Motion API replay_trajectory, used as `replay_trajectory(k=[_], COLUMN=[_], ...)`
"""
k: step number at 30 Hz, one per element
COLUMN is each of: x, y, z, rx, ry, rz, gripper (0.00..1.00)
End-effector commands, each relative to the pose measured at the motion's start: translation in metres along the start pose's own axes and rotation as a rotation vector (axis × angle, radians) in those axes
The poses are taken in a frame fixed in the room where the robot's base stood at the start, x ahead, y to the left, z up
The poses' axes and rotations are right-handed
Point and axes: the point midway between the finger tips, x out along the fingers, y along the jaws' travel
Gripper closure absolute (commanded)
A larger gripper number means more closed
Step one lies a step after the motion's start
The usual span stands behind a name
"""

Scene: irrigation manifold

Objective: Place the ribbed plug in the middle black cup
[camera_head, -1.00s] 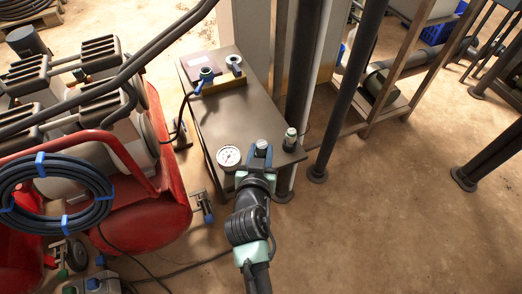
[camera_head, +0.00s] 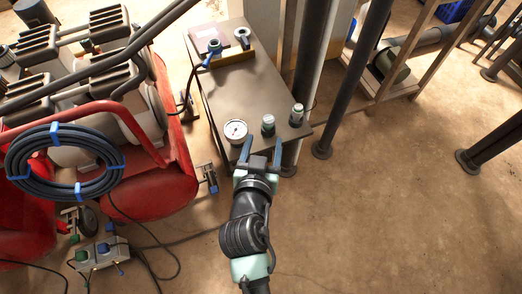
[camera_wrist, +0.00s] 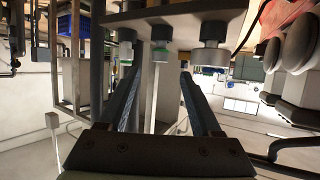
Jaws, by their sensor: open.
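A row along the near edge of the dark table (camera_head: 243,88) holds a round gauge (camera_head: 235,130), a middle black cup (camera_head: 268,130) and a right black cup (camera_head: 297,120). A grey-topped plug (camera_head: 268,118) stands upright in the middle cup; I cannot make out ribs. The right cup holds a pale-topped plug (camera_head: 298,107), also green-banded in the wrist view (camera_wrist: 126,50). My gripper (camera_head: 263,145) is open and empty just in front of the middle cup, its fingers apart from the plug.
Two ring-shaped fittings (camera_head: 242,39) (camera_head: 214,47) stand at the table's back. A red compressor (camera_head: 150,190) with a coiled hose (camera_head: 62,165) is at the left. Dark posts (camera_head: 350,85) rise right of the table.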

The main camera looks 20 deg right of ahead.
Motion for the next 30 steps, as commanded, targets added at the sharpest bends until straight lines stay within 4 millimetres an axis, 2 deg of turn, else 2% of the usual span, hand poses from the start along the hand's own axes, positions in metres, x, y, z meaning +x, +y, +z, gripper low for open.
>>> replay_trajectory(k=[3, 9, 17, 20, 23, 26, 27, 29, 30], x=[-0.022, -0.04, -0.042, -0.041, -0.038, -0.042, -0.048, -0.065, -0.08], y=[0.0, 0.0, 0.0, -0.003, -0.015, -0.038, -0.048, -0.062, -0.07], z=[0.0, 0.0, 0.0, -0.009, -0.049, -0.126, -0.163, -0.222, -0.26], rx=[-0.001, 0.0, 0.0, 0.004, 0.019, 0.045, 0.055, 0.07, 0.078], ry=[-0.001, -0.001, 0.0, 0.015, 0.084, 0.217, 0.284, 0.396, 0.471], rz=[-0.001, 0.0, 0.0, -0.007, -0.043, -0.113, -0.149, -0.206, -0.243], gripper=[0.35, 0.35, 0.35, 0.35, 0.35, 0.35, 0.35, 0.35, 0.35])
